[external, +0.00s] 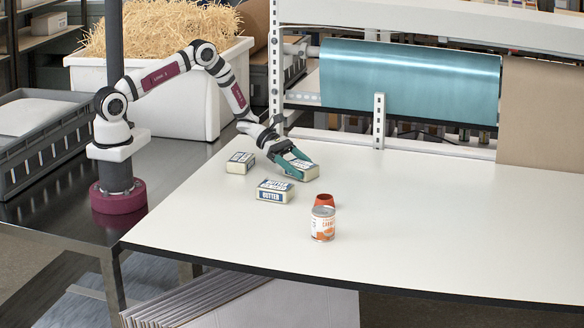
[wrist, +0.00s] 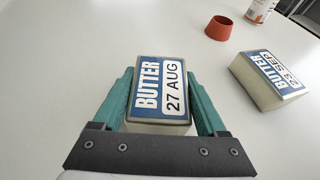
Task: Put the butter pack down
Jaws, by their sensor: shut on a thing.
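A butter pack (wrist: 160,90) with a blue and white label reading "BUTTER 27 AUG" sits between the teal fingers of my gripper (wrist: 162,95) in the wrist view. My gripper (external: 291,166) is shut on it; in the external view the held pack (external: 308,173) is partly hidden behind the fingers, at or close above the white table. A second butter pack (external: 275,191), dated 23 SEP in the wrist view (wrist: 268,80), lies on the table in front of my gripper. A third butter pack (external: 240,163) lies to the left.
A carrot can (external: 323,223) and a red ring-like object (external: 325,200) stand on the white table (external: 440,220), front right of my gripper. The table's right side is clear. A metal post (external: 379,120) and rail stand at the back edge.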

